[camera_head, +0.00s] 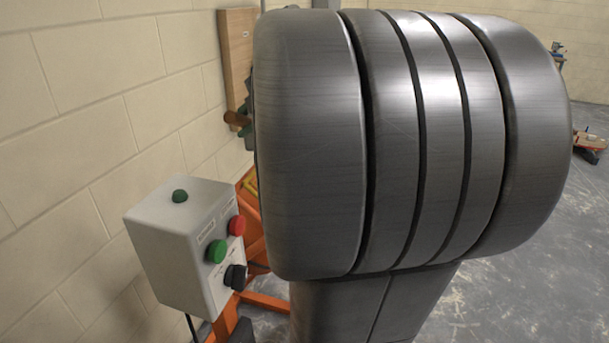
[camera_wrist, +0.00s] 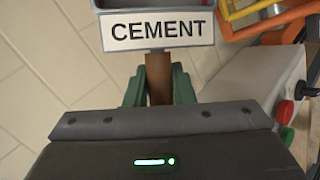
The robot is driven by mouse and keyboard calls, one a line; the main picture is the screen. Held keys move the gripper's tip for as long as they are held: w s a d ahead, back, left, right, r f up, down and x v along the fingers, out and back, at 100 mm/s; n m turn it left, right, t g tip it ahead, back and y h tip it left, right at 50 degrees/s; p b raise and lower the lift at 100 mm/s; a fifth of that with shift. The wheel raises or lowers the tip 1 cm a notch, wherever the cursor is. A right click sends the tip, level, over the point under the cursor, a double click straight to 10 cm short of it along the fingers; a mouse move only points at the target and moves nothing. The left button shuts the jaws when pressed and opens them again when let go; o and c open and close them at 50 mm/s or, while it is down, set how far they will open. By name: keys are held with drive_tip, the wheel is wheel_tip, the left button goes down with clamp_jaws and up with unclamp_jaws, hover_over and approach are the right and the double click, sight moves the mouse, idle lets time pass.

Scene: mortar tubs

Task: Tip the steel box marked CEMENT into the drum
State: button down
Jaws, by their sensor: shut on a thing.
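The steel box (camera_wrist: 208,4) marked CEMENT shows only in part at the top of the wrist view, with its white label (camera_wrist: 112,32) facing me. A brown handle (camera_wrist: 159,72) runs from below the label towards my gripper (camera_wrist: 158,84). The green fingers are shut on this handle, one on each side. In the head view a brown handle end (camera_head: 237,118) shows at the left edge of my arm; the box is hidden there. I cannot make out the drum in either view. What the box holds is out of sight.
A grey control box (camera_head: 165,240) with green, red and black knobs stands at left on an orange frame (camera_head: 262,303). It also shows close on the right in the wrist view (camera_wrist: 245,82). A wooden board (camera_head: 236,50) is by the block wall. Open floor lies right.

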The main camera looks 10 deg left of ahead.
drive_tip(key=shift+d+f+y+b, duration=0.35)
drive_tip(key=shift+d+b, duration=0.3)
drive_tip(key=shift+b, duration=0.5)
drive_tip(key=shift+d+f+y+b, duration=0.1)
drive_tip(key=shift+d+y+b, duration=0.45)
drive_tip(key=shift+b, duration=0.55)
drive_tip(key=shift+d+f+m+t+y+b, duration=0.15)
drive_tip(key=shift+d+f+y+b, duration=0.2)
drive_tip(key=shift+b, duration=0.9)
drive_tip(key=shift+d+f+m+t+y+b, duration=0.15)
drive_tip(key=shift+d+y+b, duration=0.25)
drive_tip(key=shift+b, duration=0.8)
drive_tip(key=shift+d+r+y+b, duration=0.1)
drive_tip(key=shift+d+y+b, duration=0.8)
drive_tip(key=shift+b, duration=1.15)
drive_tip(key=d+f+m+t+y+b, duration=0.1)
drive_tip(key=d+f+y+b, duration=0.3)
drive_tip(key=b, duration=1.1)
drive_tip(key=shift+d+f+m+t+y, duration=0.3)
drive_tip(key=shift+d+f+y, duration=0.05)
drive_tip(key=shift+d+f, duration=0.25)
drive_tip(key=shift+s+a+r, duration=0.1)
drive_tip(key=shift+r, duration=0.05)
drive_tip(key=a+r+n+g+h+p, duration=0.1)
drive_tip(key=a+r+h+p, duration=0.2)
drive_tip(key=p, duration=0.9)
drive_tip(key=shift+a+r+h, duration=0.4)
drive_tip(key=shift+r, duration=0.25)
